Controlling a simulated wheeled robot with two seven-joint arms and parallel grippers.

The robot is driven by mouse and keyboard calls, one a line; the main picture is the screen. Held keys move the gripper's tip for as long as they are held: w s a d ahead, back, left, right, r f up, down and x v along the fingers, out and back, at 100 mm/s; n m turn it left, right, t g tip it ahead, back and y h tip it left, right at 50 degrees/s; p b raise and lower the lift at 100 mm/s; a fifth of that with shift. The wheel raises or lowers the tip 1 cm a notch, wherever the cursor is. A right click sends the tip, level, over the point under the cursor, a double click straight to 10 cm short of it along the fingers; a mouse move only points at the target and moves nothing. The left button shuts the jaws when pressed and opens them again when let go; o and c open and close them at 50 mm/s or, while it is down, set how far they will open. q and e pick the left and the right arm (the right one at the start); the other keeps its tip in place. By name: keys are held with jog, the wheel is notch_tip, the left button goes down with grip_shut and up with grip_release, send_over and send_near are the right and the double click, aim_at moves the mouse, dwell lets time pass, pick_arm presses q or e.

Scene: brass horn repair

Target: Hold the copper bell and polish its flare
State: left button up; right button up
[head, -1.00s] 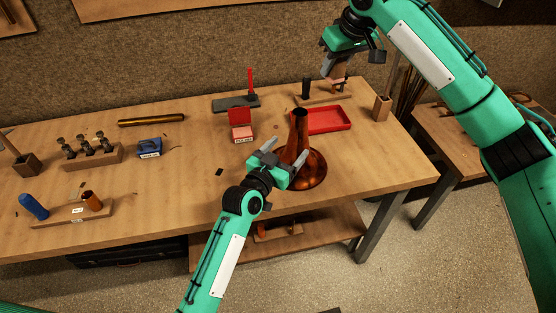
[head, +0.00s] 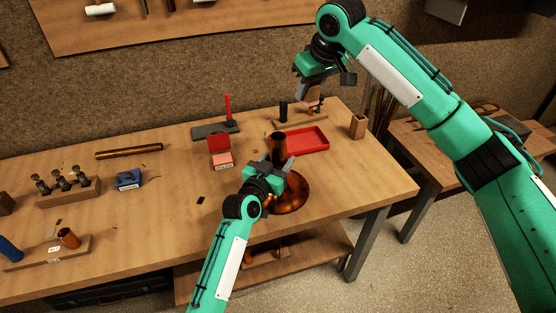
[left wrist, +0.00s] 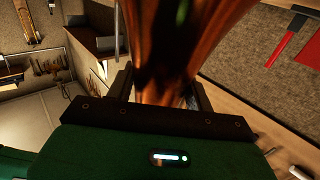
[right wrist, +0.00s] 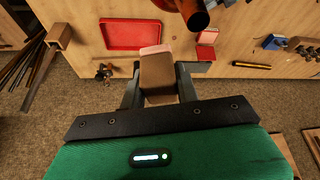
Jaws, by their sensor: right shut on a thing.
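The copper bell (head: 290,195) stands upright near the table's front right, narrow neck up and wide flare down. My left gripper (head: 270,172) is at its neck, with a finger on either side. In the left wrist view the bell (left wrist: 165,50) fills the space between the fingers; whether they press on it is unclear. My right gripper (head: 312,98) is high over the back right of the table, away from the bell. It is shut on a brown block with a pinkish end (right wrist: 158,75).
A red tray (head: 305,140) lies behind the bell. A red box (head: 220,155), a grey stand with a red post (head: 215,130) and a wooden cup (head: 358,126) stand around it. A brass tube (head: 128,151) lies at the back left. The table right of the bell is clear.

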pick_arm(q)
jog(key=c, duration=0.4)
pick_arm(e)
jog(key=shift+f, duration=0.1)
notch_tip(320, 180, down, 12)
jog(key=w+d+f+g+y, duration=0.1)
jog(key=w+d+y, duration=0.1)
jog(key=y, duration=0.2)
jog(key=m+y, duration=0.1)
jog(key=y, duration=0.2)
send_near(298, 177)
jog(key=shift+x, duration=2.1)
